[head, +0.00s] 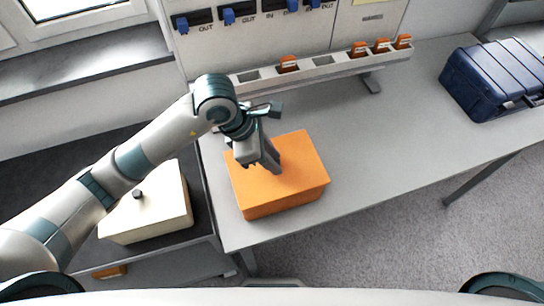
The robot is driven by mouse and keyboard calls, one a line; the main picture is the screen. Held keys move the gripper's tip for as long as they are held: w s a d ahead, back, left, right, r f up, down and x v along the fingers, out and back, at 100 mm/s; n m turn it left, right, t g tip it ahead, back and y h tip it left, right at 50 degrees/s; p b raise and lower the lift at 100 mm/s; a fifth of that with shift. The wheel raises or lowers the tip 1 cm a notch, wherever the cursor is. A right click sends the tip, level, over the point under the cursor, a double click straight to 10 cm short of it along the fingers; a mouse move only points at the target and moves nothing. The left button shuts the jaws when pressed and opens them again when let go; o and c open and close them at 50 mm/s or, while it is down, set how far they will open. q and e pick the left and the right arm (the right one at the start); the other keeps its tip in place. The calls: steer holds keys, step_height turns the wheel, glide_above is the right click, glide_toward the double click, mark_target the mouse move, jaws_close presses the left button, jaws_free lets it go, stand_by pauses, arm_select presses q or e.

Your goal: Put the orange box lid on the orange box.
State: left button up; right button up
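The orange box (285,199) stands on the grey table near its front left corner. Its top is covered by a flat orange surface, which looks like the orange box lid (301,155); I cannot tell whether the lid is fully seated. My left gripper (273,168) points down over the middle of this surface, with its fingertips at or just above it. The gripper hides that spot, including any knob there, so I cannot tell whether it grips anything. My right gripper is not in view.
A cream box (165,217) with a black knob stands on a lower dark surface at left, under my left arm. A rack (322,70) with several orange-topped items runs along the back. A dark blue case (494,82) is at right. The table's middle is clear.

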arm_select(q)
steer(key=shift+o, duration=0.9)
steer(key=shift+r, duration=0.1)
steer(key=shift+r+p, duration=0.55)
steer(key=shift+p, duration=0.2)
steer(key=b+v, duration=0.4)
steer(key=v, duration=0.7)
steer(key=shift+a+r, duration=0.2)
steer(key=shift+r, duration=0.15)
